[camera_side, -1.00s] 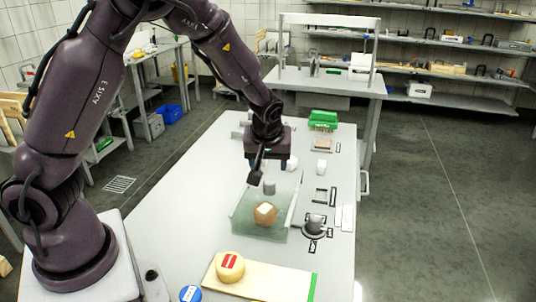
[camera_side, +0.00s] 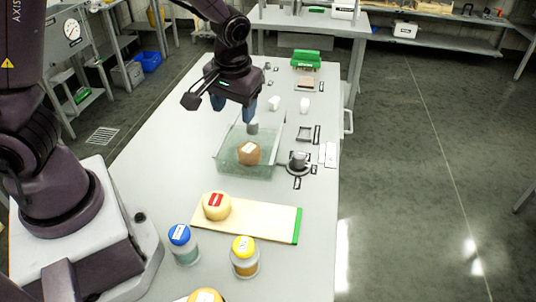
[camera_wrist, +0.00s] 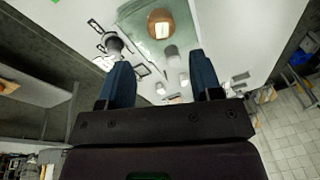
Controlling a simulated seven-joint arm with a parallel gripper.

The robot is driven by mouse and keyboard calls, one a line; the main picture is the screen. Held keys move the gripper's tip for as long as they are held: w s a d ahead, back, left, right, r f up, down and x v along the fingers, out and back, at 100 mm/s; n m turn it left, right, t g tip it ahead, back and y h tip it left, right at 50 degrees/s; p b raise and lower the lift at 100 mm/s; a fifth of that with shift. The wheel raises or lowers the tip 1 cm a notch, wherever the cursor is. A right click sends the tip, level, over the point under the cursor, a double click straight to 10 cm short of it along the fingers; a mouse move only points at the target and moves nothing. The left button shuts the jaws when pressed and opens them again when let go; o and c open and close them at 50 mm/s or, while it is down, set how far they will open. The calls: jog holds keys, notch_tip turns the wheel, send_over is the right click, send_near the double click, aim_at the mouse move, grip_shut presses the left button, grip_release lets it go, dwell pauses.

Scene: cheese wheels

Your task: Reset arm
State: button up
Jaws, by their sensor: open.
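My gripper (camera_side: 232,103) hangs above the long grey table, past the far left edge of a glass tray, with its two blue fingers apart and nothing between them. In the wrist view the blue fingers (camera_wrist: 163,85) are also wide apart and empty. A brown cheese wheel (camera_side: 249,153) with a pale label sits in the glass tray (camera_side: 236,172); it also shows in the wrist view (camera_wrist: 160,23). A grey cylinder (camera_side: 253,127) stands behind it. A yellow cheese wheel (camera_side: 216,206) with a red label rests on a pale board (camera_side: 262,220) with a green end.
A blue-lidded jar (camera_side: 183,245) and a yellow-lidded jar (camera_side: 244,258) stand near the front. A dark round device (camera_side: 299,163) sits right of the tray. Two white cups and a green rack (camera_side: 306,60) are farther back.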

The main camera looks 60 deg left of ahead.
jog(key=s+d+r+m+t+h, duration=0.2)
jog(key=s+r+m, duration=0.4)
jog(key=s+r, duration=0.8)
jog(key=d+r+t, duration=0.1)
jog(key=t, duration=0.1)
jog(key=shift+d+r+t, duration=0.2)
jog(key=shift+r+t, duration=0.2)
jog(key=shift+o, duration=0.2)
